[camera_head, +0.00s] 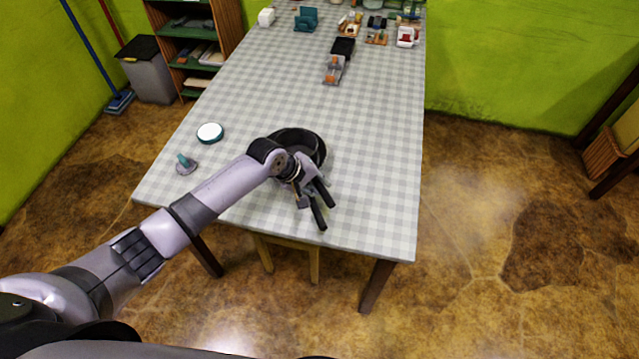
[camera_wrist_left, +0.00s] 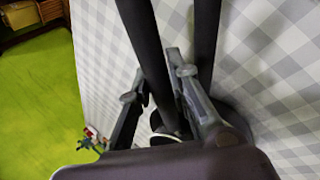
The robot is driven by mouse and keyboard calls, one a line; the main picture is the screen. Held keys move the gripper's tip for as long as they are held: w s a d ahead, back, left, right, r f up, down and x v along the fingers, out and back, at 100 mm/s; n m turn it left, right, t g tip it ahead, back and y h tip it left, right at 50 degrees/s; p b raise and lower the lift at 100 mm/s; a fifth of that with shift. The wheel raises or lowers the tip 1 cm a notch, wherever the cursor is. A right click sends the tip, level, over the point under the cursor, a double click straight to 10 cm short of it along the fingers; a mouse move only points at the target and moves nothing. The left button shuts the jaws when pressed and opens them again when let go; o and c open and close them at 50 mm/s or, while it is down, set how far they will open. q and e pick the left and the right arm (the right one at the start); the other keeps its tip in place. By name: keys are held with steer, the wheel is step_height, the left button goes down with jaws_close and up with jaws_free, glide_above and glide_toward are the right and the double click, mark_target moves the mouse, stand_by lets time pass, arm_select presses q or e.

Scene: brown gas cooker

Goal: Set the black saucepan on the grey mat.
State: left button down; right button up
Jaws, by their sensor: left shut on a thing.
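The black saucepan (camera_head: 313,142) is at the near part of the checked table, partly hidden behind my left wrist. My left gripper (camera_head: 324,208) is at its near side, fingers pointing toward the table's front edge. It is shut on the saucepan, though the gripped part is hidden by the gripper. In the left wrist view, the two dark fingers (camera_wrist_left: 178,45) stretch away over the cloth, and a dark curved part shows low between them. I cannot make out a separate grey mat. My right gripper is not in view.
A round white-topped thing (camera_head: 210,132) and a small grey thing with a teal knob (camera_head: 186,164) lie left of the saucepan. A grey-and-orange toy (camera_head: 334,70) and several other things stand toward the far end. The table's right side (camera_head: 385,170) is clear.

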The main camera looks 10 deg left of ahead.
arm_select(q)
steer(key=shift+w+f, duration=0.1)
steer(key=shift+f, duration=0.05)
steer(key=c, duration=1.4)
jaws_free()
steer(key=shift+s+f, duration=0.15)
steer(key=shift+s, duration=0.05)
steer(key=p+v, duration=0.6)
steer(key=p, duration=0.2)
steer(key=shift+r, duration=0.35)
steer(key=shift+p+v, duration=0.8)
steer(key=shift+a+f, duration=0.1)
steer(key=shift+a, duration=0.05)
